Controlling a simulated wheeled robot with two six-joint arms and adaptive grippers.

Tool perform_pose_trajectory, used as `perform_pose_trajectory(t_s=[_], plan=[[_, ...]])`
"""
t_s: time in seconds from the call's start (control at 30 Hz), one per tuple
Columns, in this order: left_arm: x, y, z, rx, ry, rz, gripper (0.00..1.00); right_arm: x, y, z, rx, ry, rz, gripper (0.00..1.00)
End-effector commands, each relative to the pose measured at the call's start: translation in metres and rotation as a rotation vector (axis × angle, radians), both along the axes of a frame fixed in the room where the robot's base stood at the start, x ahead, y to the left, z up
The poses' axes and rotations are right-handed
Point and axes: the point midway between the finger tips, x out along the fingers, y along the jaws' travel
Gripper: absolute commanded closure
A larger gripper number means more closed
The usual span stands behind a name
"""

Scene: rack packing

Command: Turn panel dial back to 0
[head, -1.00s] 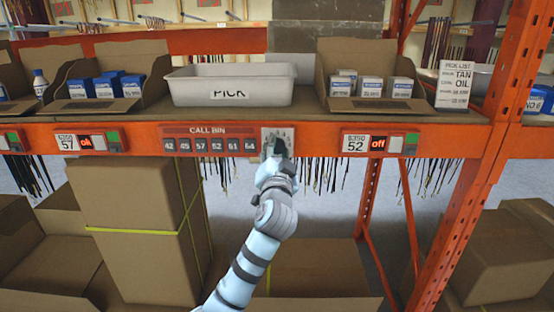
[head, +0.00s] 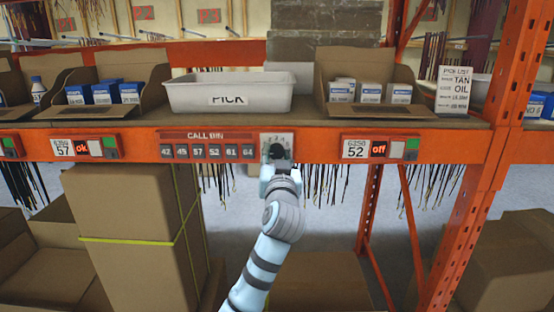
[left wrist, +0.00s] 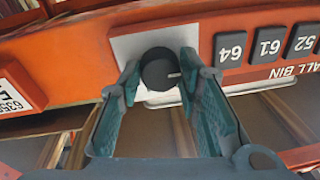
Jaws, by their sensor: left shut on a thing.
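The panel dial is a round black knob (left wrist: 159,68) with a short pale pointer mark, which points right in the left wrist view. It sits on a pale plate (head: 275,138) on the orange shelf beam, right of the call bin panel (head: 206,146). The plate also shows in the left wrist view (left wrist: 126,48). My left gripper (left wrist: 160,78) has one finger on each side of the knob and is shut on it. In the head view the left gripper (head: 280,165) covers the lower part of the plate, and the scale marks are too small to read. My right gripper is not in view.
A white pick bin (head: 230,96) and open cartons of small boxes stand on the shelf above. A red-and-grey display panel (head: 380,148) is right of the dial. An orange upright (head: 475,190) stands further right. Large cardboard boxes (head: 125,225) are below.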

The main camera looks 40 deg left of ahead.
Motion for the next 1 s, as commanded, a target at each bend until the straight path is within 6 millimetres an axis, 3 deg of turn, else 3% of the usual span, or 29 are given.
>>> perform_pose_trajectory(t_s=[0.23,0.27,0.4,0.77,1.0], plan=[[0.000,0.000,-0.002,-0.004,0.005,0.000,0.97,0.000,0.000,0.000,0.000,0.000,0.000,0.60],[0.000,0.000,-0.002,-0.004,0.005,0.000,0.67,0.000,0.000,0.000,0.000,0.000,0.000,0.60],[0.000,0.000,-0.002,-0.003,0.003,0.000,0.48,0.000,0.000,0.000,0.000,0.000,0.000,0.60],[-0.005,-0.005,-0.002,-0.001,0.002,-0.002,0.48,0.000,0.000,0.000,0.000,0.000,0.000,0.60],[-0.048,-0.044,-0.009,-0.007,0.000,-0.006,0.48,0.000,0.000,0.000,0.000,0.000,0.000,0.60]])
